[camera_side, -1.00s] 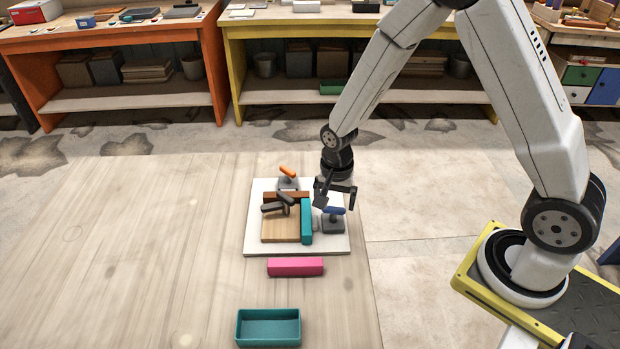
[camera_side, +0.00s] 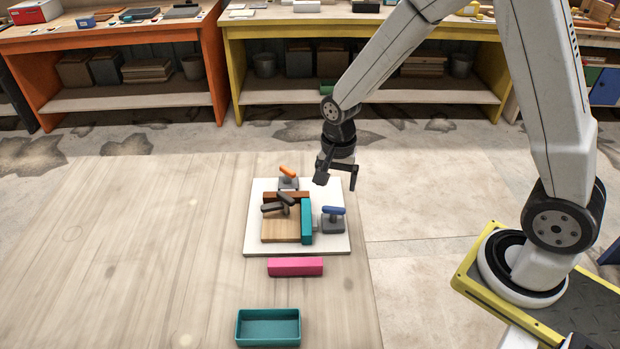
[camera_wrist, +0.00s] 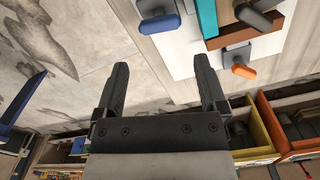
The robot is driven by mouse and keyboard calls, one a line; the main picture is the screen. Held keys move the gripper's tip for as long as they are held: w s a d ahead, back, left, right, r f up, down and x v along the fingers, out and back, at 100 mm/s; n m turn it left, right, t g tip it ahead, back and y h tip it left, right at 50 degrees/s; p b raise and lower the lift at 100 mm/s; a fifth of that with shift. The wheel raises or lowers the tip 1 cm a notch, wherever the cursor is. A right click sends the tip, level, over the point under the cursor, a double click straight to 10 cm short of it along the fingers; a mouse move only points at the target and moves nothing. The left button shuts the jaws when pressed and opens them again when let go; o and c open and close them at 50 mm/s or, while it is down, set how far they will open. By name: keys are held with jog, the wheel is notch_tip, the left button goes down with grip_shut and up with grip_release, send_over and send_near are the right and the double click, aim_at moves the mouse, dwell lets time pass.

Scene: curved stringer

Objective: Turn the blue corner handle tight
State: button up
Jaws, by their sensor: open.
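The blue corner handle (camera_side: 333,210) sits on a grey clamp base at the right side of the white board (camera_side: 272,250). It also shows at the top of the wrist view (camera_wrist: 158,24). A teal bar (camera_side: 306,222) stands just left of it, along the edge of a wooden block (camera_side: 280,230). An orange handle (camera_side: 287,172) is at the board's back, and dark grey handles (camera_side: 276,207) lie over the block. My gripper (camera_side: 337,182) is open and empty, above and behind the blue handle, apart from it. Both fingers (camera_wrist: 162,85) show in the wrist view with nothing between them.
A pink bar (camera_side: 295,266) lies in front of the board. A teal tray (camera_side: 268,328) stands nearer the front edge. The table's left side (camera_side: 120,250) is clear. Orange and yellow workbenches (camera_side: 227,30) stand behind.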

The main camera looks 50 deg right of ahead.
aim_at(334, 207)
jog(key=shift+c, duration=1.3)
jog(key=n, duration=0.9)
jog(key=shift+f, duration=0.1)
jog(key=n, duration=0.5)
jog(key=shift+n, duration=0.3)
jog(key=n, duration=0.4)
jog(key=shift+f, duration=0.15)
jog(key=shift+f, duration=3.8)
grip_shut()
